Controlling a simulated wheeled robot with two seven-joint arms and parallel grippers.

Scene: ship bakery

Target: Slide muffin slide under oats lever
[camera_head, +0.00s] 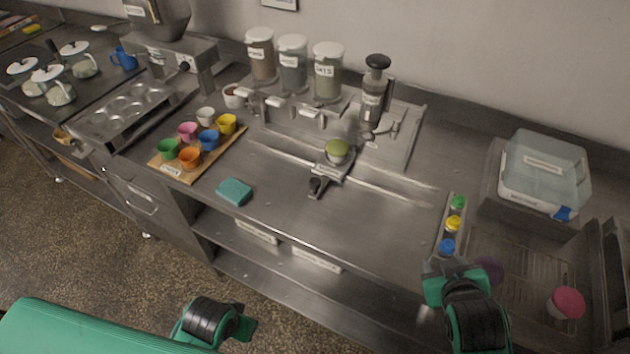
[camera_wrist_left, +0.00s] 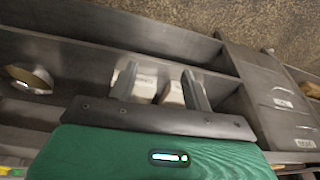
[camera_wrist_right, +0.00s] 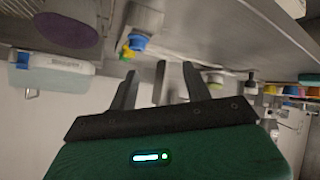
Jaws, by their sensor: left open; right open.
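The muffin slide (camera_head: 325,172) is a metal carriage with a dark front knob (camera_head: 317,186) and a green cup (camera_head: 337,150) on top. It sits on the long rail, slightly right of and in front of the oats lever (camera_head: 312,112). That lever is below the oats jar (camera_head: 328,72), the rightmost of three jars. My right gripper (camera_head: 446,267) is open and empty near the counter's front right, beside the coloured bottles; its open fingers show in the right wrist view (camera_wrist_right: 158,88). My left gripper (camera_head: 245,322) is low in front of the counter; its open, empty fingers show in the left wrist view (camera_wrist_left: 158,88).
A teal sponge (camera_head: 234,191) and a board (camera_head: 207,170) of coloured cups stand left of the slide. A metal press (camera_head: 374,95) stands behind the rail. A clear-lidded box (camera_head: 545,172) is at right. The counter between slide and bottles is clear.

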